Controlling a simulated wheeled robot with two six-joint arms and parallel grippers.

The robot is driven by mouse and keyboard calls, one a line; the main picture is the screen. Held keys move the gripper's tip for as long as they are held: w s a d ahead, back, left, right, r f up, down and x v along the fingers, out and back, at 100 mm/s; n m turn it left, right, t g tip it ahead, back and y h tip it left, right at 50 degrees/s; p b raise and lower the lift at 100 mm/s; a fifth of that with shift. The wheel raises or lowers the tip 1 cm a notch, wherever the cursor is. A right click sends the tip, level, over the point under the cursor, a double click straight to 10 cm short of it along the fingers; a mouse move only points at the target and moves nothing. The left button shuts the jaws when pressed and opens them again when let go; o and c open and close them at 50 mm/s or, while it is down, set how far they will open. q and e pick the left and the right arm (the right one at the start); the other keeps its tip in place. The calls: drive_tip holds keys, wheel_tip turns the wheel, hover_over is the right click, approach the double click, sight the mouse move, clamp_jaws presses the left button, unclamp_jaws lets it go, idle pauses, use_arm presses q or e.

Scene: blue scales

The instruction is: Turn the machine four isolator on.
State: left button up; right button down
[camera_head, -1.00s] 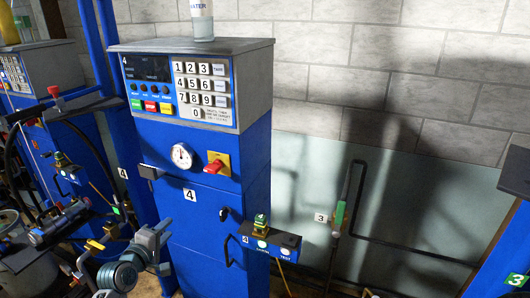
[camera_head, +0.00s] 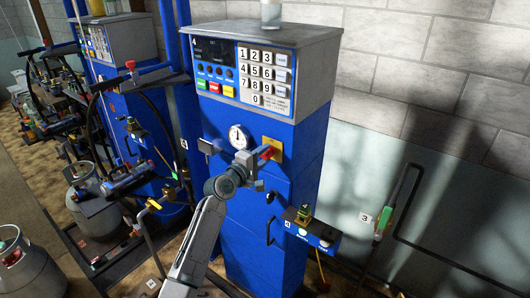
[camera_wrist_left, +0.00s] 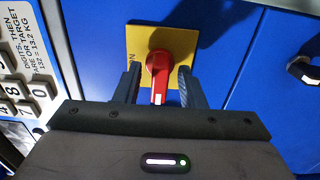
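Machine four is the blue cabinet (camera_head: 262,200) with a grey top and a 4 on its display panel. Its isolator is a red handle (camera_head: 266,152) on a yellow plate (camera_head: 278,148), right of a round white gauge (camera_head: 238,137). In the left wrist view the red handle (camera_wrist_left: 158,72) has a white mark at its lower end, and lettering like "ON" sits at the plate's left edge. My left gripper (camera_head: 254,158) is at the handle. Its fingers (camera_wrist_left: 159,88) stand open on either side of the handle, with visible gaps. My right gripper is out of view.
A keypad (camera_head: 262,74) is above the isolator. A valve block (camera_head: 312,228) juts from the cabinet's lower right, and a dark bracket (camera_head: 209,146) sticks out left of the gauge. Another blue machine (camera_head: 118,90) and gas cylinders (camera_head: 92,205) stand at left.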

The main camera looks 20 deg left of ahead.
use_arm(q)
drive_tip(key=shift+w, duration=0.35)
drive_tip(key=shift+d, duration=0.1)
drive_tip(key=shift+c, duration=0.3)
clamp_jaws()
